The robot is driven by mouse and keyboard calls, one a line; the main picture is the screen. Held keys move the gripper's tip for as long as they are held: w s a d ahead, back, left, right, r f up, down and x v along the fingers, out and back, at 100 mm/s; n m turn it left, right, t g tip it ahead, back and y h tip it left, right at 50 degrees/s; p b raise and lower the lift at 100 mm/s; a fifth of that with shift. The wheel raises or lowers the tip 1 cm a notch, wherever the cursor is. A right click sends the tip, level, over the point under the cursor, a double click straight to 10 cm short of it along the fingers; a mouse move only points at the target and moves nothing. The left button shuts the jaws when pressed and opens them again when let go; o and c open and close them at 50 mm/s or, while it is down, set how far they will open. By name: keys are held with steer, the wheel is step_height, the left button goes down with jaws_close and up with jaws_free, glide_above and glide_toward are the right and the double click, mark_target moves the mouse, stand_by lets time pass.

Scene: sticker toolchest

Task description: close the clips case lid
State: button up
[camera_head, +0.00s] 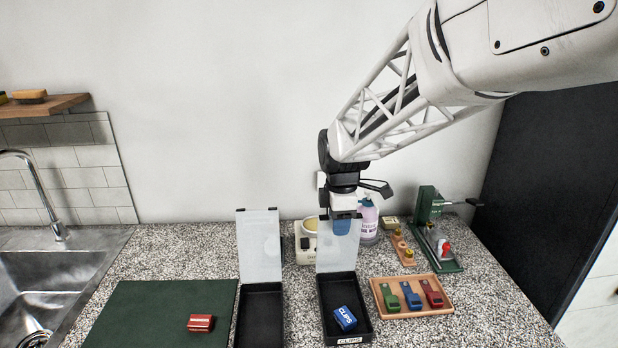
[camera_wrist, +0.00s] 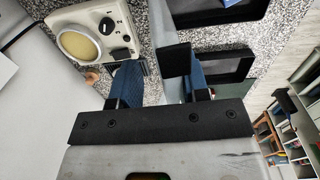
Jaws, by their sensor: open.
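The clips case (camera_head: 365,322) is a black open box with a "CLIPS" label on its front edge. Its pale translucent lid (camera_head: 336,259) stands upright at the back. A blue clips piece (camera_head: 345,318) lies inside, apparently within the walls. My gripper (camera_head: 341,226) points down at the lid's top edge, with a blue finger showing in front of it. In the wrist view my gripper (camera_wrist: 162,76) has its two blue fingers apart. The lid (camera_wrist: 160,45) shows as a pale strip between them, with a black tab near the right finger. Contact with the lid cannot be told.
A second black case (camera_head: 260,318) with a raised lid stands left. A wooden tray (camera_head: 415,310) of coloured clips sits right. A cream device (camera_head: 305,255) and pink-labelled bottle (camera_head: 368,222) stand behind. A red piece (camera_head: 201,323) lies on a green mat (camera_head: 150,310).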

steer(key=w+r+g, duration=0.4)
steer(key=w, duration=0.3)
steer(key=shift+w, duration=0.2)
stand_by(1.0)
steer(key=shift+a+r, duration=0.1)
steer(key=shift+w+v, duration=0.25)
steer(key=shift+v, duration=1)
steer(key=shift+f, duration=0.25)
steer(key=x, duration=0.7)
steer(key=shift+f, duration=0.25)
